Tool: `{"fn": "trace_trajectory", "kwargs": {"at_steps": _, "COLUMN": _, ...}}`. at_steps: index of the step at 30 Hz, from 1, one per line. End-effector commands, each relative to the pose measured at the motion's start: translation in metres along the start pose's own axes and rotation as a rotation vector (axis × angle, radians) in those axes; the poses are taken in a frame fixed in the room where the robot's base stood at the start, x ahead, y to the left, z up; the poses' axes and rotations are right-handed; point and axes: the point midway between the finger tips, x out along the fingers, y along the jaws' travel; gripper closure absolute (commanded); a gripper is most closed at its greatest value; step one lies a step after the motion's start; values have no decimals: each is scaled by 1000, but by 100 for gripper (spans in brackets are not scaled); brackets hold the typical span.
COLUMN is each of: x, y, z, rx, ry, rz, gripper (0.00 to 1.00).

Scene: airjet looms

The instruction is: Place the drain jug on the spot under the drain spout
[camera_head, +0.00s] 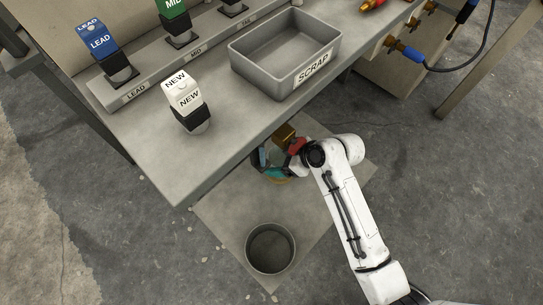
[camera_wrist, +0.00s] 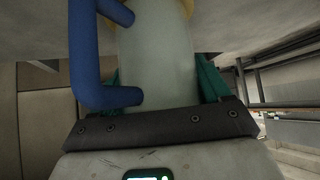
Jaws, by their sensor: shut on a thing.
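The drain jug (camera_wrist: 155,45) fills the middle of the wrist view, with a pale body, a blue handle (camera_wrist: 84,50) on the left and a bit of yellow at the top. My gripper (camera_wrist: 160,88) has its teal fingers on both sides of the jug body, shut on it. In the head view my gripper (camera_head: 275,168) is just below the bench's front edge, and a small blue part of the jug (camera_head: 262,158) shows there. A brass-coloured block (camera_head: 285,132) sits right by it; I cannot tell whether it is the spout. The spot under the spout cannot be made out.
The bench (camera_head: 160,145) overhangs my gripper and carries a grey scrap tray (camera_head: 250,75), a white NEW carton (camera_head: 183,105), and blue and green cartons. A round grey bin (camera_head: 249,250) stands on a pale floor plate (camera_head: 222,205). Open concrete floor lies right.

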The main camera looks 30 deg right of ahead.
Motion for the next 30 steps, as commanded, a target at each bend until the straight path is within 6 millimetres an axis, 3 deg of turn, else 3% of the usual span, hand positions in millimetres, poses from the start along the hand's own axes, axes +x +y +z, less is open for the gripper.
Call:
{"fn": "trace_trajectory", "kwargs": {"at_steps": 8, "x": 3, "y": 0, "z": 2, "rx": 0, "ry": 0, "rz": 0, "gripper": 60}}
{"fn": "trace_trajectory", "kwargs": {"at_steps": 9, "x": 2, "y": 0, "z": 1, "rx": 0, "ry": 0, "rz": 0, "gripper": 20}}
{"fn": "trace_trajectory", "kwargs": {"at_steps": 15, "x": 2, "y": 0, "z": 1, "rx": 0, "ry": 0, "rz": 0, "gripper": 0}}
{"fn": "trace_trajectory", "kwargs": {"at_steps": 25, "x": -2, "y": 0, "z": -2, "rx": 0, "ry": 1, "rz": 1, "gripper": 0}}
{"fn": "trace_trajectory", "kwargs": {"at_steps": 30, "x": -28, "y": 1, "z": -3, "rx": 2, "ry": 0, "rz": 3, "gripper": 0}}
